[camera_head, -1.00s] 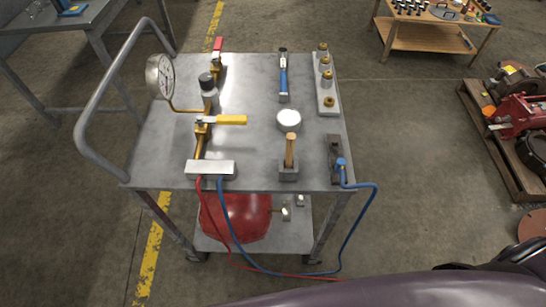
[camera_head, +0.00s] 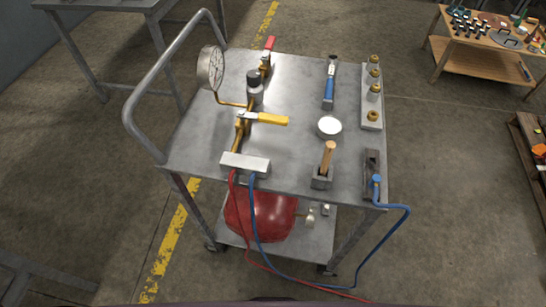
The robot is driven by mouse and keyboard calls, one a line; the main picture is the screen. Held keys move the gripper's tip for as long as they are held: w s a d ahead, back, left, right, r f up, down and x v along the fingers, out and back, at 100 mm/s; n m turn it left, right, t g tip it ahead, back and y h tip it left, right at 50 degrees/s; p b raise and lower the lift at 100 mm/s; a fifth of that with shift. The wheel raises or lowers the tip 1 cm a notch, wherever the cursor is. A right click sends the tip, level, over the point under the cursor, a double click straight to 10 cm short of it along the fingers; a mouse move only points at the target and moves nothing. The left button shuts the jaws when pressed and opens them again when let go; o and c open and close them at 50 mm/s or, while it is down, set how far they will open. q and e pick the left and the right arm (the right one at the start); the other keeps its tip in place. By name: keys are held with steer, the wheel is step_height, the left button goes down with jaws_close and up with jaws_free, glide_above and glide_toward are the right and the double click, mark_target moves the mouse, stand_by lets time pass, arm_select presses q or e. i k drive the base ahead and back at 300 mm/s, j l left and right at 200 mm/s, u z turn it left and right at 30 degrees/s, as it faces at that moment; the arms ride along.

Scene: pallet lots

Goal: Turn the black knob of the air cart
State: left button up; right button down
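The air cart (camera_head: 195,135) is a grey metal cart in the middle of the view. Its black knob (camera_head: 254,79) sits upright on a grey regulator body toward the left of the cart top, between a red-handled valve (camera_head: 267,53) behind and a yellow-handled valve (camera_head: 262,118) in front. A round pressure gauge (camera_head: 211,67) stands to its left on a brass pipe. Nothing covers the knob. Neither of my grippers is in view.
On the cart top are a blue-handled tool (camera_head: 329,87), a white round tin (camera_head: 329,126), a wooden-handled tool (camera_head: 328,160) and a rack of brass fittings (camera_head: 370,105). Red and blue hoses (camera_head: 392,232) hang in front. A push handle (camera_head: 150,95) rises at left.

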mark_target(254, 77)
steer(key=l+u, duration=0.35)
steer(key=l, duration=0.15)
steer(key=l+u, duration=0.4)
steer(key=k+l+u, duration=0.2)
steer(key=l+u, duration=0.15)
steer(key=l, duration=0.15)
